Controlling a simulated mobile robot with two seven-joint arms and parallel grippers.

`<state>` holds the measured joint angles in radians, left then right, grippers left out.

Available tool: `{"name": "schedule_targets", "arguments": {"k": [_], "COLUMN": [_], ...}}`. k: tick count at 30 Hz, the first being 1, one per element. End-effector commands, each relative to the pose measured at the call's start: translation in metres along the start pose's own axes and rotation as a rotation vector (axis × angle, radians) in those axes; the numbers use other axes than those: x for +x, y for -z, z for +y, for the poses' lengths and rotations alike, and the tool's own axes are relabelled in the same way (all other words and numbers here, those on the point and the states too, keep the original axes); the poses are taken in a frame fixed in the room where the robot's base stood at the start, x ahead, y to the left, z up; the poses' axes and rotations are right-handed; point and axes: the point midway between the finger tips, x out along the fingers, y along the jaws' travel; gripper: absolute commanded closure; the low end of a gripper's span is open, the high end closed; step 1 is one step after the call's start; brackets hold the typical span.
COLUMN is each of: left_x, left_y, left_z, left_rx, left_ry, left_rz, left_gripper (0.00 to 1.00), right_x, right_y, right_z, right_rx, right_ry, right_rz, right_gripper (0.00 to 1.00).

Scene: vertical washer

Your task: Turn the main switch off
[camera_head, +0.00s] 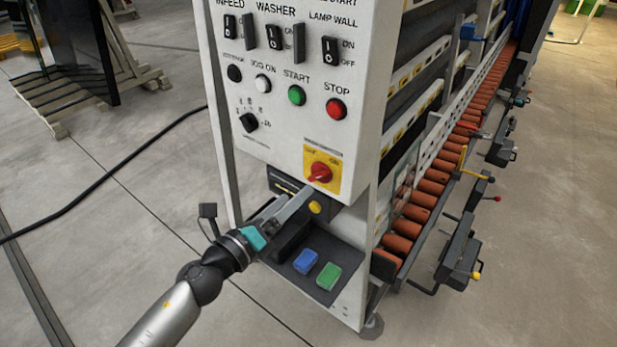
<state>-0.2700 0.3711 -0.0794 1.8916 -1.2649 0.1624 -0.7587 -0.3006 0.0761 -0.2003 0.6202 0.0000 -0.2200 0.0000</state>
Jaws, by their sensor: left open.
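The main switch (320,172) is a red rotary knob on a yellow plate, low on the white control panel (262,130). My left gripper (311,198) reaches in from the lower left with its fingers open. Its fingertips are just below the knob and show nothing held between them. Whether a fingertip touches the panel cannot be told. The knob's exact angle is hard to read at this size. My right gripper is out of view.
Above the main switch are a green start button (297,95), a red stop button (336,109) and several black rocker switches. A shelf below holds a blue block (305,261) and a green block (328,276). Orange rollers (430,187) run along the right.

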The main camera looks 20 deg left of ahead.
Motion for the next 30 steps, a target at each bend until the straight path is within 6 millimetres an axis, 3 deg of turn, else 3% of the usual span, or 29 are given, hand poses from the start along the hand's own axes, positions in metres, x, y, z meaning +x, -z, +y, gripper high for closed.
{"name": "schedule_targets", "arguments": {"k": [12,26,30], "left_x": [0.054,0.063,0.063], "left_y": [-0.001,0.001,0.000], "left_z": [-0.001,0.000,0.000], "left_rx": [-0.001,-0.001,-0.001], "left_ry": [0.001,0.000,0.000], "left_rz": [-0.001,0.001,0.001], "left_gripper": [0.05,0.05,0.19], "right_x": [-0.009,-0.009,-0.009], "right_y": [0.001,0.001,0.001], "right_z": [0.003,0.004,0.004], "right_rx": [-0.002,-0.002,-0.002], "right_ry": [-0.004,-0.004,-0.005], "right_rz": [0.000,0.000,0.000], "right_gripper": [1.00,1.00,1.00]}}
